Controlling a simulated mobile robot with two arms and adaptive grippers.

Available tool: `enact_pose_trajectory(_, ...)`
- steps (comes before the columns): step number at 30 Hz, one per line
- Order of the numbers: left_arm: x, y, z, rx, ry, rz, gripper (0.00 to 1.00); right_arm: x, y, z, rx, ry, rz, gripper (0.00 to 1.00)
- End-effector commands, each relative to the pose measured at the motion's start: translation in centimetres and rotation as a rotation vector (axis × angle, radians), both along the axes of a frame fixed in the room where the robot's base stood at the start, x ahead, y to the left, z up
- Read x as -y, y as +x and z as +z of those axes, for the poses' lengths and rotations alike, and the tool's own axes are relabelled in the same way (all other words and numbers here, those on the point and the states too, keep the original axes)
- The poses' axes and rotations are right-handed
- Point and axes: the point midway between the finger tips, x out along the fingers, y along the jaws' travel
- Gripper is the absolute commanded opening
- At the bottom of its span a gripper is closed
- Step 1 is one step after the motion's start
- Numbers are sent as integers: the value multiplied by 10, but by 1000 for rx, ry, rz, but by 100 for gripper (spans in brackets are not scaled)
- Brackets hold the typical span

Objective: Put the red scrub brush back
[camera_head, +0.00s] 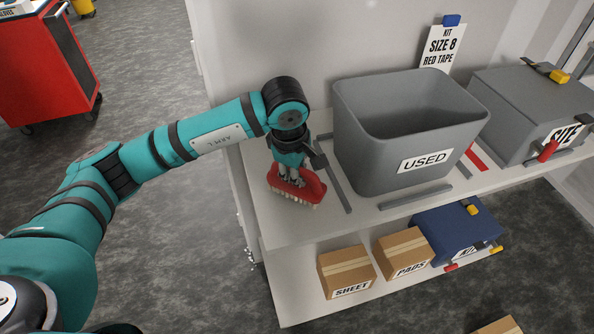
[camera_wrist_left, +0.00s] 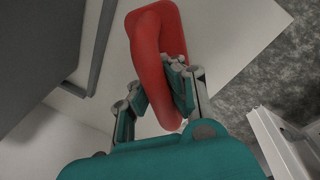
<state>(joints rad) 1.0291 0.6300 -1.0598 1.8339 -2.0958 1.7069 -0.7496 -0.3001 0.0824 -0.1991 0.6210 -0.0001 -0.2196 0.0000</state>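The red scrub brush (camera_head: 312,188) is at the left end of the white shelf's top, its pale bristles facing down. I cannot tell whether the bristles touch the shelf. My left gripper (camera_head: 291,178) reaches down onto it from above, its fingers partly hiding the handle. In the left wrist view the brush (camera_wrist_left: 160,30) lies beyond the fingers, and its handle fills the space between the fingertips of my left gripper (camera_wrist_left: 154,88). The gripper looks shut on that handle. My right gripper is not in view.
The white shelf (camera_head: 290,225) holds a grey bin (camera_head: 365,150) labelled USED, close right of the brush, with grey strips around its base. A grey case (camera_head: 520,100) stands farther right. Boxes (camera_head: 345,270) and a blue case (camera_head: 455,235) sit below. A red cabinet (camera_head: 40,65) stands at left.

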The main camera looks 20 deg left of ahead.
Motion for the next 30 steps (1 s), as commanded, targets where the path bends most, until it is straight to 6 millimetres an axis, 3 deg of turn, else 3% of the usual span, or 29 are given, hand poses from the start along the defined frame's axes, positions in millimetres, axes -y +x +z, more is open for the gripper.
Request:
enact_pose_trajectory(3, 0, 0, -8, 1, -1, 0, 0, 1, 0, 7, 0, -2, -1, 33)
enact_pose_trajectory(15, 1, 1, -15, 3, -1, 0, 0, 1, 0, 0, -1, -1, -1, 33)
enact_pose_trajectory(22, 0, 0, -13, 1, 0, 0, 29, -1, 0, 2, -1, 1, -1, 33)
enact_pose_trajectory(30, 0, 0, -13, 0, 0, 0, 29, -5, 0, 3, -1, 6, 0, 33)
